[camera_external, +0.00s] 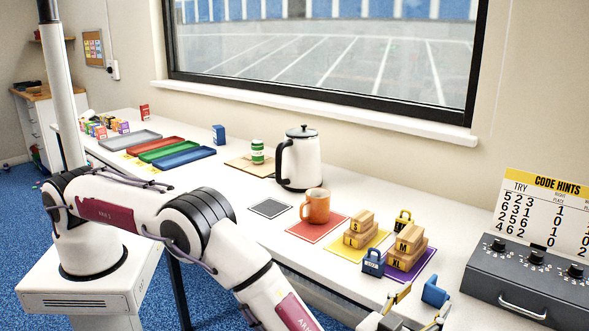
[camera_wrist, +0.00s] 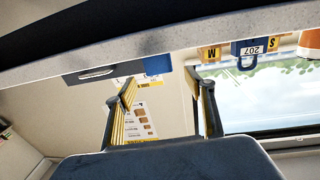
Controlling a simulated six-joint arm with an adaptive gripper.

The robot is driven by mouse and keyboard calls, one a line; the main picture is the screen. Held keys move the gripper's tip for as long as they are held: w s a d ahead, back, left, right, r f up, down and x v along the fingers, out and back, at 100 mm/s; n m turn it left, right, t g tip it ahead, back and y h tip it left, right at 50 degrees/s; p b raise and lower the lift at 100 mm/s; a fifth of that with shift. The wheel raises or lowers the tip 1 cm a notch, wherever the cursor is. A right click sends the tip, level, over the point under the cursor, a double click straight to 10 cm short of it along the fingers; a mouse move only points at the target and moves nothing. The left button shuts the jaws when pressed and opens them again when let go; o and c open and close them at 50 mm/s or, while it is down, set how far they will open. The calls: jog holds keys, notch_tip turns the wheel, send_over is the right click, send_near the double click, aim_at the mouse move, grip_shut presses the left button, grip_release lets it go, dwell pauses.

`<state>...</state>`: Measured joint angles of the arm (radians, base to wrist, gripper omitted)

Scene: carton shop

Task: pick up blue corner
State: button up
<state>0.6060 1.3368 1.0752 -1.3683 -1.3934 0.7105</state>
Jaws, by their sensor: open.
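The blue corner (camera_external: 435,292) is a small blue block standing near the front edge of the white table, left of the grey box with dials. In the wrist view a blue piece (camera_wrist: 157,64), apparently the same one, shows at the table edge, beyond and between my fingers. My gripper (camera_external: 424,300) is open and empty at the bottom of the outside view, close to the blue corner on its near side. In the wrist view its two fingers (camera_wrist: 162,80) stand wide apart with nothing between them. I cannot tell whether a finger touches the corner.
A blue padlock (camera_external: 372,262) and stacked wooden blocks (camera_external: 408,247) stand left of the corner. The grey dial box (camera_external: 535,285) is close on the right. An orange mug (camera_external: 316,207) and a white kettle (camera_external: 300,162) stand farther back.

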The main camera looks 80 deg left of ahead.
aim_at(434, 291)
jog(key=shift+x, duration=1.65)
jog(key=shift+f, duration=0.15)
jog(key=c, duration=0.8)
